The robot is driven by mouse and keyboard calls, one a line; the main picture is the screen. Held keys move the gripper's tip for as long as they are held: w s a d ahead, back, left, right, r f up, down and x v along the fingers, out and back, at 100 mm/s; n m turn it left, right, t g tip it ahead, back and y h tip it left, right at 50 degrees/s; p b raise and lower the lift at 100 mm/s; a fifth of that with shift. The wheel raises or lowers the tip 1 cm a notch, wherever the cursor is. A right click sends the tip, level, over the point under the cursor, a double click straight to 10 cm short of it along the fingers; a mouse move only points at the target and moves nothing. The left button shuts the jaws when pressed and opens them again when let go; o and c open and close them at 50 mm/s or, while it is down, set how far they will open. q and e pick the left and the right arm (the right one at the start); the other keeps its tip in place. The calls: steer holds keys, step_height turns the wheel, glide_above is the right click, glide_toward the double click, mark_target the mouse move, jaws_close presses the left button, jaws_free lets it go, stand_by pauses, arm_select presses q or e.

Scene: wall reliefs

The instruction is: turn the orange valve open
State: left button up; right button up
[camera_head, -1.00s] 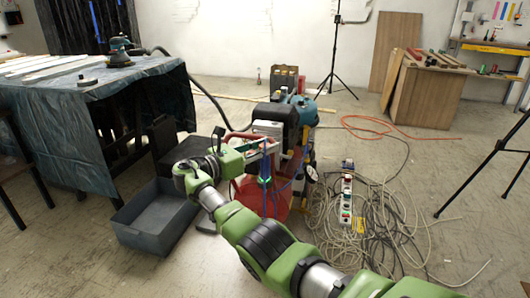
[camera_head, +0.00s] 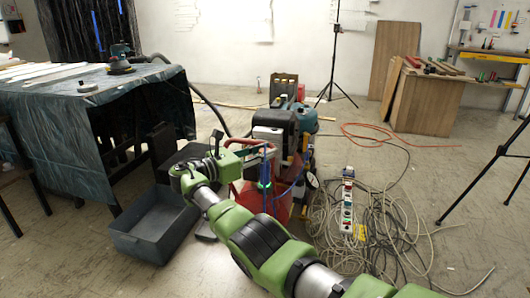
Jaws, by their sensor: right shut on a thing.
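My right arm reaches in from the bottom right and bends at its wrist. Its gripper (camera_head: 262,152) is at the red-framed machine (camera_head: 275,207) in the middle of the floor. The fingers are small in the picture and shut on a part at the machine's upper front. That part, the orange valve, is too small and too covered by the gripper to make out clearly. Blue lines hang just below the gripper. My left gripper is not in view.
A grey open bin (camera_head: 152,228) stands left of the machine, beside a table with a dark cover (camera_head: 100,110). Tangled cables (camera_head: 385,235) and a power strip (camera_head: 347,205) lie to the right. A wooden cabinet (camera_head: 427,103) and a black tripod (camera_head: 334,60) stand behind.

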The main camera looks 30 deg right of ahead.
mark_target(265, 150)
steer(key=o, duration=1.2)
steer(key=shift+f, duration=0.1)
steer(key=shift+c, duration=0.2)
step_height(265, 150, up, 10)
steer(key=shift+r, duration=0.1)
